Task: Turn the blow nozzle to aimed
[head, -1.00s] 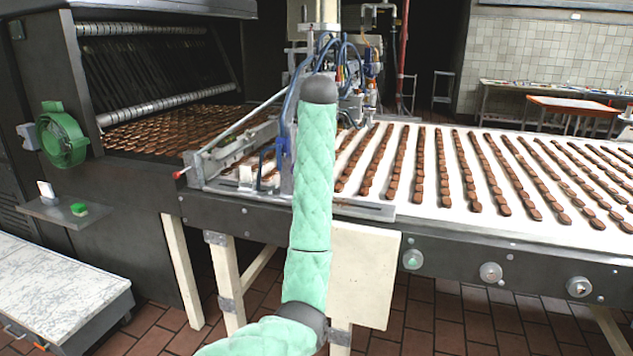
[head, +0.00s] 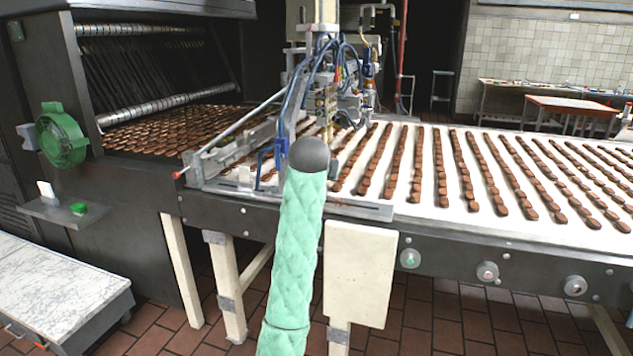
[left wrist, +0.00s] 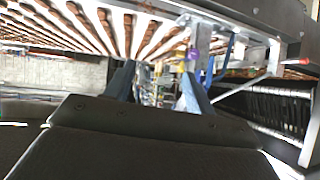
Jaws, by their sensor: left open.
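The depositing machine (head: 335,85), with blue hoses and several small fittings, stands over the conveyor in the head view. I cannot tell for certain which fitting is the blow nozzle. My mint-padded arm with its dark rounded joint rises in front of the machine, and its gripper does not show there. In the left wrist view my left gripper (left wrist: 158,88) is open, with two dark blue fingers apart and nothing clearly between them. Beyond the fingertips, a small purple part (left wrist: 192,54) and a grey upright with blue pieces show, blurred. My right gripper is in neither view.
The white conveyor belt (head: 405,150) carries rows of brown biscuits. A dark oven-like housing with a green wheel (head: 62,140) stands left. A grey rail with a red-tipped rod (head: 180,174) edges the belt. A marble-topped table (head: 55,285) is at lower left.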

